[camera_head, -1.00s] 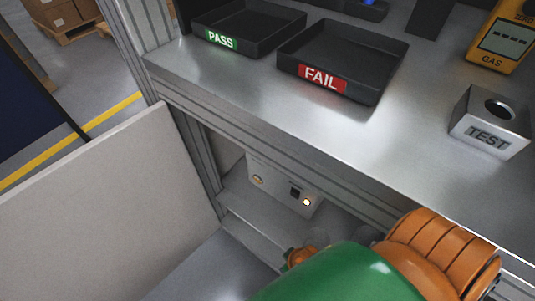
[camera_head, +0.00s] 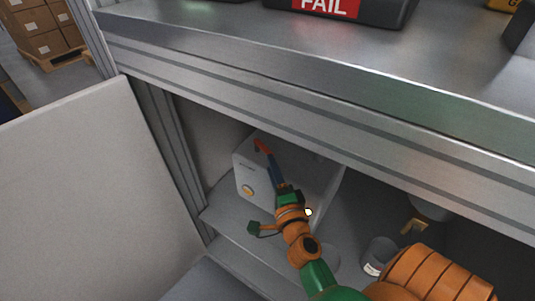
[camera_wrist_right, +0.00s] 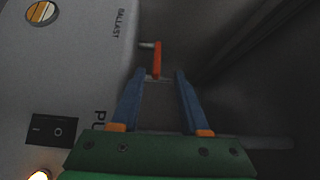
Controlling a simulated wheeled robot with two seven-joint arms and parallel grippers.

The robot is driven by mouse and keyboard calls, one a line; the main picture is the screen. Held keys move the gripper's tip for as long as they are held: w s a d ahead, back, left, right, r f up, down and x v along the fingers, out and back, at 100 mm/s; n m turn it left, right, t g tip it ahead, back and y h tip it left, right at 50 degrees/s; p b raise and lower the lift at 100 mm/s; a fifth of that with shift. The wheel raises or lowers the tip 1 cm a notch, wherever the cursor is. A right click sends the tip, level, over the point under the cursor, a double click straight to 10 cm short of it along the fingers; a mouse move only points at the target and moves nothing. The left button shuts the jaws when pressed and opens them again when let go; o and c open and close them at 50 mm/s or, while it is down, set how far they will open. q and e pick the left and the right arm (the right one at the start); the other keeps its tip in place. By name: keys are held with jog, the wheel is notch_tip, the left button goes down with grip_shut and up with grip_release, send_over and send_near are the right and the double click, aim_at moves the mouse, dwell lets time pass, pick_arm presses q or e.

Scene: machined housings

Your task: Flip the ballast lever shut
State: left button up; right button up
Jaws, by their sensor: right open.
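The ballast lever (camera_wrist_right: 157,58) is a short orange-red handle on a thin grey pin beside the word BALLAST on a pale box. It also shows in the head view (camera_head: 263,146) at the box's top edge. My right gripper (camera_wrist_right: 160,74) is open, its two blue fingers on either side of the lever's near end. I cannot tell whether they touch it. In the head view my right gripper (camera_head: 273,163) reaches into the cabinet in front of the box (camera_head: 246,172) and hides part of its face. My left gripper is not in view.
A bench top (camera_head: 200,37) with a FAIL tray (camera_head: 385,12) overhangs the cabinet. An open door panel (camera_head: 70,190) stands at the left. A grey cup (camera_head: 379,254) stands on the right. A black rocker switch (camera_wrist_right: 52,130) sits on the box.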

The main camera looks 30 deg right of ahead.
aim_at(268, 150)
jog(key=shift+m, duration=0.3)
jog(key=x, duration=0.7)
jog(key=shift+d+f, duration=0.25)
jog(key=shift+s, duration=0.1)
grip_shut()
dwell(0.4)
jog(key=shift+f, duration=0.1)
